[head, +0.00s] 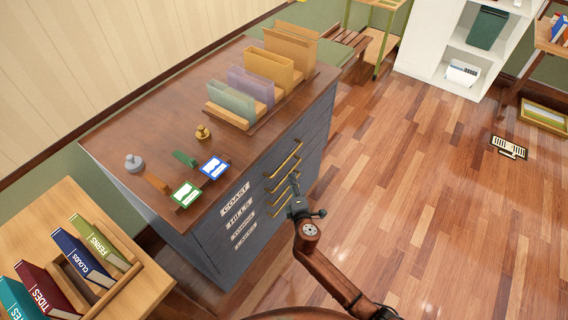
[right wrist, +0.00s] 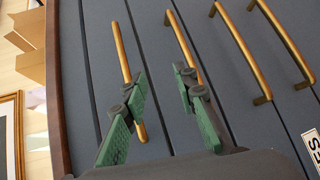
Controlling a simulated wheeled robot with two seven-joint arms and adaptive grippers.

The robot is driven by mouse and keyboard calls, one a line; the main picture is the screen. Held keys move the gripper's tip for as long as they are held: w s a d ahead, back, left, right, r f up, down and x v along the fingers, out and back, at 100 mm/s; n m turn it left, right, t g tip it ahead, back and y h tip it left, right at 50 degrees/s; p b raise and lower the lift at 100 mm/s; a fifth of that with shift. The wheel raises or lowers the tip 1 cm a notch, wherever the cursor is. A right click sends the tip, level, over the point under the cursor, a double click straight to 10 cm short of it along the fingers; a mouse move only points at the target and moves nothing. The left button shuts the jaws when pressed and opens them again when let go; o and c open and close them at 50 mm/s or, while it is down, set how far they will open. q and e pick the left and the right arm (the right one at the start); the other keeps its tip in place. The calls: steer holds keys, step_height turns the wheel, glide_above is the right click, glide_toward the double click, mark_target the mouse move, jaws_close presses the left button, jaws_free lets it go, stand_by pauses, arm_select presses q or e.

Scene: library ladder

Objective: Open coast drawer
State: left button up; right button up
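The dark grey drawer cabinet has a coast label (head: 235,198) on its top drawer, with other labelled drawers below. The coast drawer's brass bar handle (head: 286,158) is the uppermost one; it also shows in the right wrist view (right wrist: 120,52). The drawers look shut. My right gripper (head: 295,187) is in front of the handles; in the right wrist view (right wrist: 162,82) its green-padded fingers are apart and empty. One finger overlaps the coast handle, the other the second handle (right wrist: 180,40). I cannot tell whether they touch. My left gripper is out of view.
A book table (head: 140,300) stands at the lower left. The floor (head: 420,190) to the right is mostly clear.

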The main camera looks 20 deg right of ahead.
steer(key=t, duration=0.1)
glide_toward(286, 160)
steer(key=w+f, duration=0.2)
steer(key=shift+n, duration=0.3)
steer(key=x, duration=0.2)
steer(key=b+x, duration=0.1)
steer(key=x, duration=0.1)
steer(key=b+x, duration=0.1)
steer(key=x, duration=0.1)
steer(key=shift+w+d+r, duration=0.1)
steer(key=shift+w+r, duration=0.2)
steer(key=shift+w, duration=0.15)
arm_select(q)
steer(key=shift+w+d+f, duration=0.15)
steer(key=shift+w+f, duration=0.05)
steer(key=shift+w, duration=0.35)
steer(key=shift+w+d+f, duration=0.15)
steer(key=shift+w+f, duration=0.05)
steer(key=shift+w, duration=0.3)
arm_select(e)
steer(key=shift+w+d, duration=0.1)
steer(key=shift+w, duration=0.35)
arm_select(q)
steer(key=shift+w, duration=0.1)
arm_select(e)
jaws_close()
